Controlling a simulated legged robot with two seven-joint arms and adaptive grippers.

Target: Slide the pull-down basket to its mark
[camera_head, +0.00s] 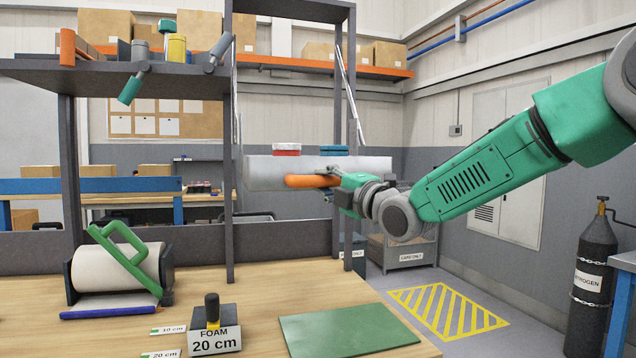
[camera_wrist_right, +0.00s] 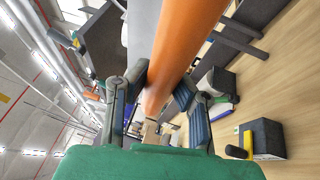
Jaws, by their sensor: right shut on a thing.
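The pull-down basket (camera_head: 262,173) is a long light grey bin hung level between the shelf posts, above the bench's back edge. A red box (camera_head: 287,147) and a blue box (camera_head: 334,149) show over its rim. Its orange handle (camera_head: 308,181) runs along the front. My right gripper (camera_head: 345,186) is shut on the handle's right end. In the right wrist view the handle (camera_wrist_right: 185,35) passes between the fingers (camera_wrist_right: 160,88), with the basket's grey side (camera_wrist_right: 142,28) beside it. I cannot make out the basket's mark. My left gripper is not in view.
An upper shelf (camera_head: 180,80) with tools and upright posts (camera_head: 229,190) flank the basket. A gas cylinder (camera_head: 592,275) stands at right.

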